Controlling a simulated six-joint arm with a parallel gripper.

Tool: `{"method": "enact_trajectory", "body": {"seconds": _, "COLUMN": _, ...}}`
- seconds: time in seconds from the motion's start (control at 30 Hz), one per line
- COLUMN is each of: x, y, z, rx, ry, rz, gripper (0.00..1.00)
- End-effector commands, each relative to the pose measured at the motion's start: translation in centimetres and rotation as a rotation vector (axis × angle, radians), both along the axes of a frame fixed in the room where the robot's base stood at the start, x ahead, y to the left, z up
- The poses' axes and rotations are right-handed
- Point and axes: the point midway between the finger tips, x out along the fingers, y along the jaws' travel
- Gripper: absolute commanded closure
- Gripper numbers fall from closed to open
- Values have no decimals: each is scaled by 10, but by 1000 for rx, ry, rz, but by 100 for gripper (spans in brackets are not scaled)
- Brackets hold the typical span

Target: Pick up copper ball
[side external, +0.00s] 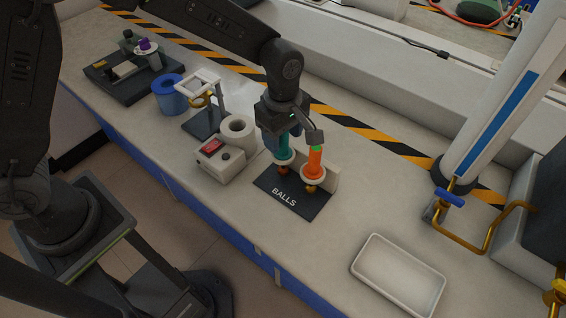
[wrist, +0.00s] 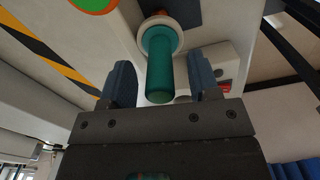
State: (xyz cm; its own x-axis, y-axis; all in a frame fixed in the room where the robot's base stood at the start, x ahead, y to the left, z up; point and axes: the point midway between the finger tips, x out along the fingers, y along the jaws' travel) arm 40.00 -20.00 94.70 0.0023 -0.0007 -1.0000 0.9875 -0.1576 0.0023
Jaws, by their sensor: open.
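A small copper-brown ball (side external: 283,170) rests on the dark mat marked BALLS (side external: 272,187), at the foot of a teal upright cylinder (side external: 283,148) with a white collar. A more golden ball (side external: 310,188) rests at the foot of an orange cylinder (side external: 316,160) to the right. My gripper (wrist: 160,62) is open, its two blue fingers on either side of the teal cylinder (wrist: 160,68) in the wrist view; I cannot tell whether they touch it. In the side view my gripper (side external: 283,133) is above the copper ball. A ball's edge (wrist: 160,13) shows beyond the white collar.
A grey box with a red display (side external: 215,150) and a white roll (side external: 238,132) stand left of the mat. A blue cup (side external: 169,97) is farther left. An empty white tray (side external: 400,275) lies at the right front. Bare counter lies between mat and tray.

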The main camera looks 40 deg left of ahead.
Motion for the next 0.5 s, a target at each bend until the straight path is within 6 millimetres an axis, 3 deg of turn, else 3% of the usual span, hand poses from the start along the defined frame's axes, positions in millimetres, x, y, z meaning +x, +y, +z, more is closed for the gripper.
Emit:
{"method": "enact_trajectory", "body": {"seconds": 0.3, "x": 0, "y": 0, "z": -7, "rx": -1, "ry": 0, "rz": 0, "gripper": 44}}
{"method": "enact_trajectory", "body": {"seconds": 0.5, "x": 0, "y": 0, "z": -6, "rx": 0, "ry": 0, "rz": 0, "gripper": 63}}
